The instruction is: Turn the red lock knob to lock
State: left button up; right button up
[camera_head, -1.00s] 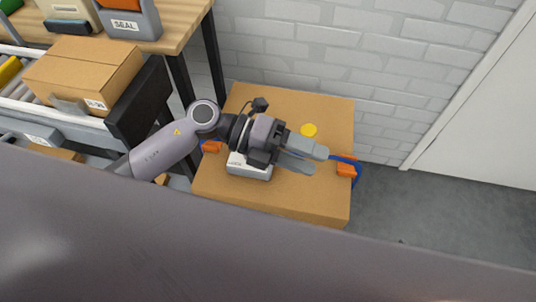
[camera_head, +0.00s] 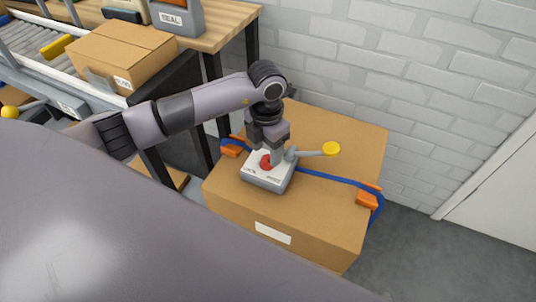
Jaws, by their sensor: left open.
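The red lock knob (camera_head: 266,162) sits on top of a light grey lock box (camera_head: 268,181) with dark lettering at its front edge. The lock box stands on a large cardboard box (camera_head: 330,220), with a blue strap (camera_head: 335,180) running out from it. A grey lever with a yellow round end (camera_head: 331,149) sticks out to the right of the lock box. My left gripper (camera_head: 276,157) points down from above, open, with its fingers at the knob. The fingers partly hide the knob, and I cannot tell whether they touch it. My right gripper is not in view.
Orange strap pieces (camera_head: 367,197) sit at the large box's edges. A smaller cardboard box (camera_head: 121,55) rests by the roller conveyor (camera_head: 45,40) at upper left. A wooden bench (camera_head: 225,25) and a white brick wall stand behind. Grey floor is clear at right.

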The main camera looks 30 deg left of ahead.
aim_at(267, 161)
pick_arm(q)
jog(key=shift+f, duration=1.1)
grip_shut()
jog(key=c, duration=1.1)
grip_release()
